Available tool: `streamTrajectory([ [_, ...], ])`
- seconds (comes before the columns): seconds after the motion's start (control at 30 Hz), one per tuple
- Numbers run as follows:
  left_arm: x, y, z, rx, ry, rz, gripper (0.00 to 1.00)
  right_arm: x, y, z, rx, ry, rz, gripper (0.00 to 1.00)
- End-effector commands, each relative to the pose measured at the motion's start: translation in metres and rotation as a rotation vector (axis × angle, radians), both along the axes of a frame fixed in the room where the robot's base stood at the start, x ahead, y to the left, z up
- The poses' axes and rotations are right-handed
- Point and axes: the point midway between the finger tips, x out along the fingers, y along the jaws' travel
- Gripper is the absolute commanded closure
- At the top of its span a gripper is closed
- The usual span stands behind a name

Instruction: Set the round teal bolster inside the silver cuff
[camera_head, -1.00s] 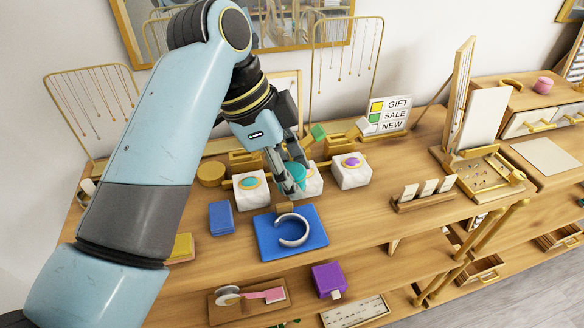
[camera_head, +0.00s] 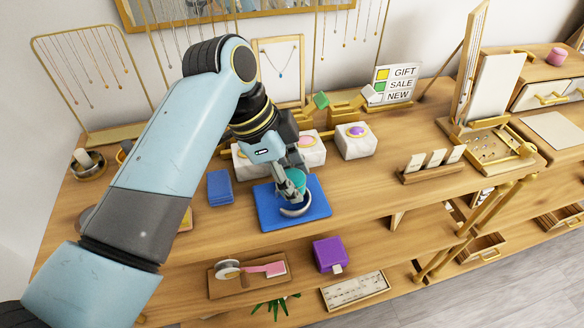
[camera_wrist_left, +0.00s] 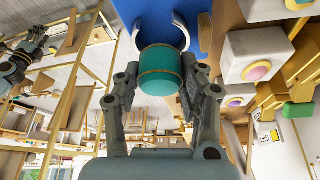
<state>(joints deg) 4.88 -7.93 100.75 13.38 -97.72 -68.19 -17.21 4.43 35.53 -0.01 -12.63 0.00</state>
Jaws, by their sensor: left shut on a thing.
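The round teal bolster (camera_head: 298,180) is held between the fingers of my left gripper (camera_head: 290,190). In the left wrist view the bolster (camera_wrist_left: 160,70), with a thin gold band, sits between the fingertips of the left gripper (camera_wrist_left: 158,88). The silver cuff (camera_head: 297,211) lies on a blue mat (camera_head: 265,213), partly hidden by the gripper. In the left wrist view the open cuff (camera_wrist_left: 181,30) shows just beyond the bolster. The bolster overlaps the cuff in both views; I cannot tell whether it touches it.
White blocks with stones (camera_head: 355,142) stand behind the mat. A blue stack (camera_head: 220,188) is left of it, and a card holder (camera_head: 432,170) is to the right. A purple box (camera_head: 329,254) is on the shelf below. The wood between mat and card holder is clear.

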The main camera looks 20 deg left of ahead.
Motion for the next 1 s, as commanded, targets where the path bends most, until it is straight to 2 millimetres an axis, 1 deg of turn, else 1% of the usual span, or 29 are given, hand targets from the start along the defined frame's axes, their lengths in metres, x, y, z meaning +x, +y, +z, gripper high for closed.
streamTrajectory([
  [0.13, 0.0, 0.0002, -0.0045, 0.0, 0.0, 0.0, 0.82, -0.0005, -0.0037, -0.0015, -0.004, 0.001, 0.002, 0.6],
  [0.5, 0.0, 0.0002, -0.0045, 0.0, 0.0, 0.0, 0.82, -0.0006, -0.0048, -0.0008, -0.005, 0.001, 0.001, 0.6],
  [1.0, -0.0001, 0.0005, -0.0053, 0.001, 0.0, 0.0, 0.82, -0.0001, -0.0007, 0.0084, -0.001, 0.0, 0.0, 0.6],
])
